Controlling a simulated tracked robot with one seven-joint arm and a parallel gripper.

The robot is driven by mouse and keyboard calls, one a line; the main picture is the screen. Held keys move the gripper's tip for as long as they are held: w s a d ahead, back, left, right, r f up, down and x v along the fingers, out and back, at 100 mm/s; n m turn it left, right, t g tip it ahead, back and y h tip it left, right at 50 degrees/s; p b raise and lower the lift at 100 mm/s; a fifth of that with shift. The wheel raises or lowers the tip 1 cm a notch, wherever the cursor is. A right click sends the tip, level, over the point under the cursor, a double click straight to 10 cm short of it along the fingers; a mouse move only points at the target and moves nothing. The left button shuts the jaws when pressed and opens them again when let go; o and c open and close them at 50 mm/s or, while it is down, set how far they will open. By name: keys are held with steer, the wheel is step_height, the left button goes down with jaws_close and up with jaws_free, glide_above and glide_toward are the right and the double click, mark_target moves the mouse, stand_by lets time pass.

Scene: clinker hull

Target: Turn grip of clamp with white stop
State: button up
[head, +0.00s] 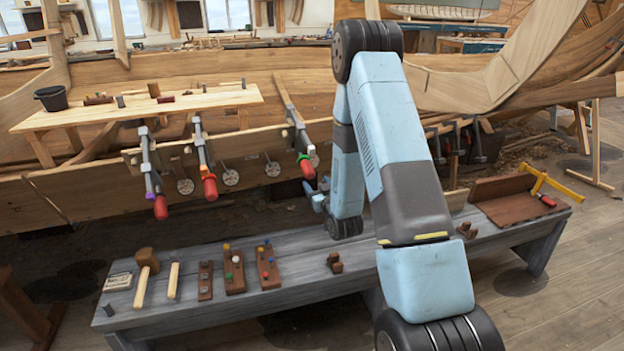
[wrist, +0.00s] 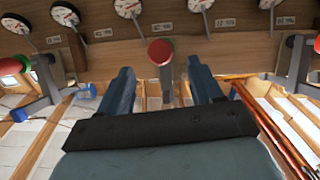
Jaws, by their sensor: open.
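Clamps hang along the hull plank in the head view, with red grips on the left clamp (head: 160,207), the middle clamp (head: 209,187) and the right clamp (head: 307,168). The right one has a green part above its grip. My gripper (head: 318,196) is low beside the right clamp, partly hidden by my arm. In the wrist view, my gripper (wrist: 160,88) is open, with a red round grip end (wrist: 160,51) showing between its fingertips. Contact is not visible.
Round gauges (wrist: 127,7) with labels line the plank behind. Other clamps (wrist: 42,75) flank my gripper in the wrist view. Below is a grey bench (head: 310,262) with a mallet (head: 146,262) and peg blocks (head: 234,272). More clamps (head: 458,140) hang right of my arm.

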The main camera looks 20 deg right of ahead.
steer(key=shift+s+d, duration=0.1)
steer(key=shift+s, duration=1.7)
steer(key=s+r+g+h, duration=0.1)
steer(key=s+r+g, duration=0.2)
steer(key=r, duration=0.7)
steer(key=s+r+g, duration=0.3)
steer(key=r, duration=0.7)
steer(key=s+a+r+m+g, duration=0.1)
steer(key=s+r+g, duration=0.2)
steer(key=s, duration=1.1)
steer(key=s+a+r+m+g, duration=0.1)
steer(key=s+r+g, duration=0.2)
steer(key=s+r, duration=0.4)
steer(key=s, duration=0.8)
steer(key=shift+s+a, duration=0.2)
steer(key=shift+a, duration=0.1)
